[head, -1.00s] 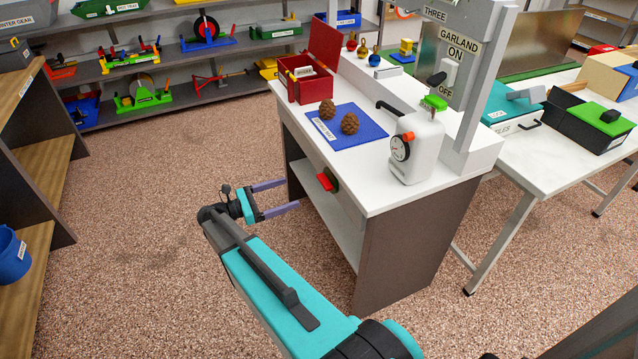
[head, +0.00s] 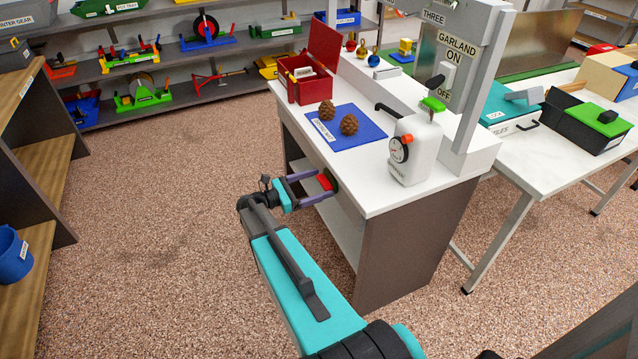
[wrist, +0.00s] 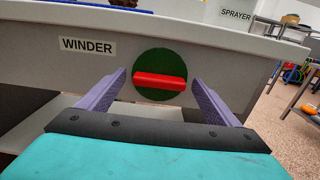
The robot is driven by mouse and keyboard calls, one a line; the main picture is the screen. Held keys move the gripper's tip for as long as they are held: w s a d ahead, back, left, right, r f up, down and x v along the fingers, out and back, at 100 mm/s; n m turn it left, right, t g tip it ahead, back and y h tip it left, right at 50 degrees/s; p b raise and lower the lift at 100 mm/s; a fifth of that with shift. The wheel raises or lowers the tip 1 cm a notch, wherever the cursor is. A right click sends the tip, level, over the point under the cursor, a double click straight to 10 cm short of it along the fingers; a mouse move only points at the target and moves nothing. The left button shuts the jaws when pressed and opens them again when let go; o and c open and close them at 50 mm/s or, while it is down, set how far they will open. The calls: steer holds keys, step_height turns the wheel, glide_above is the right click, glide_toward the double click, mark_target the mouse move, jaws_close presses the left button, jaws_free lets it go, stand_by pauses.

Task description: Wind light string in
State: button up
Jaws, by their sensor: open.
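The winder is a green disc (wrist: 160,62) with a red bar handle (wrist: 160,80) across it, on the front edge of the white bench, beside a "WINDER" label (wrist: 88,45). The bar lies nearly level in the wrist view. In the head view the red handle (head: 325,181) shows at the bench front. My gripper (head: 323,185) is open in front of the winder. In the wrist view its two purple fingers (wrist: 160,83) stand left and right of the red bar, apart from it. No string is clearly visible.
On the white bench (head: 385,192) are a blue mat (head: 365,129) with two pinecones, a white sprayer (head: 418,155), a red box (head: 305,88) and a post with a garland switch (head: 448,75). An open shelf lies under the bench top. Floor to the left is clear.

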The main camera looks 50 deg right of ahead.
steer(key=shift+s+d, duration=0.15)
steer(key=shift+d, duration=0.15)
steer(key=c, duration=1.1)
steer(key=shift+o, duration=0.2)
